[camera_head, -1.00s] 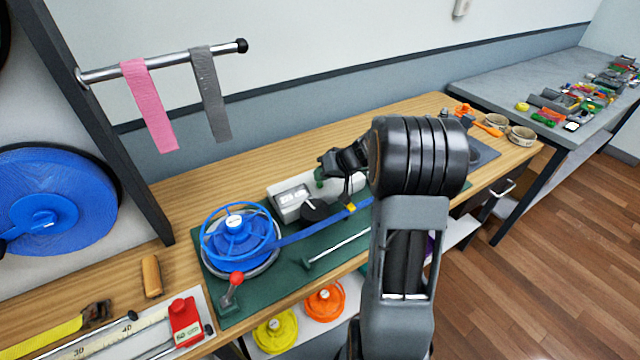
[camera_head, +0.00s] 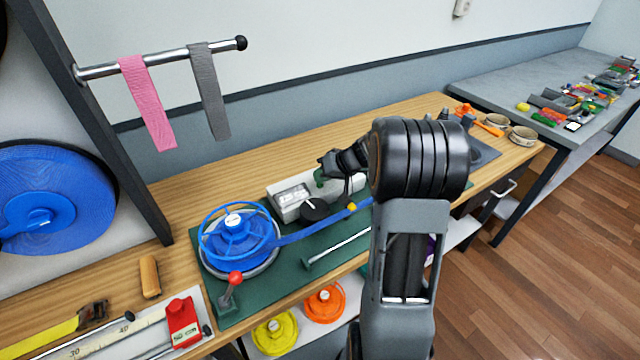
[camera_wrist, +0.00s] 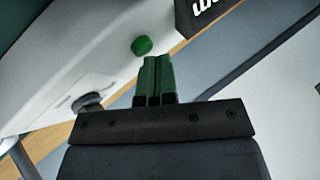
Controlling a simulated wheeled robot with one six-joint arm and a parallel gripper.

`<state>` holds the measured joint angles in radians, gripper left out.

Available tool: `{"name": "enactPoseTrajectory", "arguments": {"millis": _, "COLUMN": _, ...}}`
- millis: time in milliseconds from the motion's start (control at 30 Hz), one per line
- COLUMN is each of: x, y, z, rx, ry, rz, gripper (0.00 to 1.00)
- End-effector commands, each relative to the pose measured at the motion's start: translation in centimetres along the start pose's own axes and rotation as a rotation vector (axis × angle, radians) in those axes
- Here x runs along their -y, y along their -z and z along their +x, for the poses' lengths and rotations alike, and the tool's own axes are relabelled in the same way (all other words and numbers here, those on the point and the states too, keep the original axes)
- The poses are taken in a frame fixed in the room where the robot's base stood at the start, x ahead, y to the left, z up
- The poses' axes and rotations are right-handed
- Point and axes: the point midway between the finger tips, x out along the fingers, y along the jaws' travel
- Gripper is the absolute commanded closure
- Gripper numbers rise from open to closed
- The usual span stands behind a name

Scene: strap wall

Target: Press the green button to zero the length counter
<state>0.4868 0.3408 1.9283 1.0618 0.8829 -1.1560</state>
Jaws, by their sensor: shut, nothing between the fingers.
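The green button (camera_wrist: 142,45) shows in the wrist view as a small round cap on the pale counter housing (camera_wrist: 95,55). My gripper (camera_wrist: 157,62) is shut and empty. Its green-faced fingertips lie just below and right of the button in that view, with a small gap in the picture; I cannot tell the depth between them. In the head view the counter housing (camera_head: 290,206) stands on the green mat, and my gripper (camera_head: 322,178) is over it. There I cannot tell the button from the green fingers.
A blue reel (camera_head: 236,236) stands left of the counter, with a blue strap running right past it. A red-knobbed lever (camera_head: 232,285) stands in front of the reel. A dark round knob (camera_wrist: 88,101) sits on the housing. A metal rod (camera_head: 338,248) lies along the mat.

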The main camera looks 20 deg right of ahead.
Motion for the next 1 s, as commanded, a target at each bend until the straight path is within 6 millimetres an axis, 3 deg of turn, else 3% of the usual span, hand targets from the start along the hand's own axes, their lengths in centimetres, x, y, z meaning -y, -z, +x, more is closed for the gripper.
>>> {"name": "enactPoseTrajectory", "arguments": {"millis": 667, "x": -0.1, "y": -0.2, "z": 0.2, "rx": 0.001, "ry": 0.0, "rz": 0.0, "gripper": 1.0}}
{"name": "enactPoseTrajectory", "arguments": {"millis": 1000, "x": 0.5, "y": 0.5, "z": -0.8, "rx": 0.0, "ry": -0.001, "rz": -0.001, "gripper": 1.0}}
